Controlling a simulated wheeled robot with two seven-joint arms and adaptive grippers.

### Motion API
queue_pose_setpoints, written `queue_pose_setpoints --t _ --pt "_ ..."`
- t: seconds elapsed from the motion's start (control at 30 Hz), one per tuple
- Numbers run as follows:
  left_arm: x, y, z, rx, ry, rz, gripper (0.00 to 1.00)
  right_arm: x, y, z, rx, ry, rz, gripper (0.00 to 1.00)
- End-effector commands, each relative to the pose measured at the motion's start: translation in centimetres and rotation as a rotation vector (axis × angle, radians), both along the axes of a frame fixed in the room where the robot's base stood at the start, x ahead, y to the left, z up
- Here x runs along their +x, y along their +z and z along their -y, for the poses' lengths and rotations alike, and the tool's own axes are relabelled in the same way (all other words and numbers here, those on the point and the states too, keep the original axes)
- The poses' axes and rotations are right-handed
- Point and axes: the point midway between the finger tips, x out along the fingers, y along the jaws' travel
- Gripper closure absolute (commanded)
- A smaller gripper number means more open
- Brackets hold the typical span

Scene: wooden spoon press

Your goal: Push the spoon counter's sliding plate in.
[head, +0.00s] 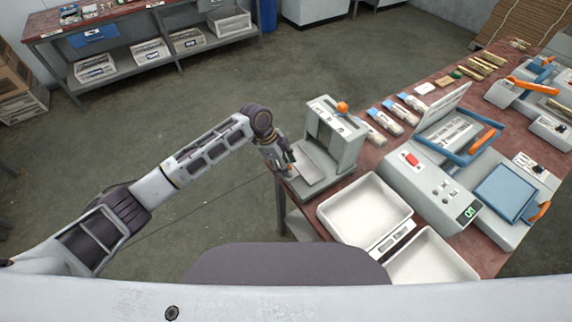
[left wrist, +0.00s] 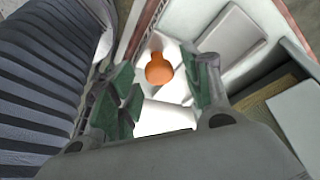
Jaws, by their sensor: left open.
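The grey spoon counter (head: 345,150) stands at the near left corner of the table, with an orange knob (head: 342,107) on its top. A light flat plate (head: 312,168) lies low at its open left side. My left gripper (head: 288,162) is just left of this plate, pointing down at its edge. In the left wrist view the gripper (left wrist: 162,92) is open, with green pads on both fingers. An orange knob (left wrist: 158,68) shows between the fingers, over a bright white surface. I cannot tell whether a finger touches it. My right gripper is out of view.
White trays (head: 365,205) stand right of the counter at the table's near edge. A grey box with a red switch (head: 411,159) and blue-framed devices (head: 505,192) fill the table further right. Blue-ended packs (head: 392,116) lie behind.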

Motion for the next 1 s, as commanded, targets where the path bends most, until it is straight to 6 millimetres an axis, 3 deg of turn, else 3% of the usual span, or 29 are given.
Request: queue_pose_setpoints --t 0.33,0.7,1.0 --pt "-0.03 -0.28 0.08 0.001 0.000 0.000 0.51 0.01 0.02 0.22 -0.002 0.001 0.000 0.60" --pt "-0.03 -0.26 0.08 0.000 0.000 0.000 0.98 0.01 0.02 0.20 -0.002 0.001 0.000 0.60" --pt "0.10 -0.26 0.25 0.000 0.000 0.000 1.00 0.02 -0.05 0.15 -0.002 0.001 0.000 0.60"
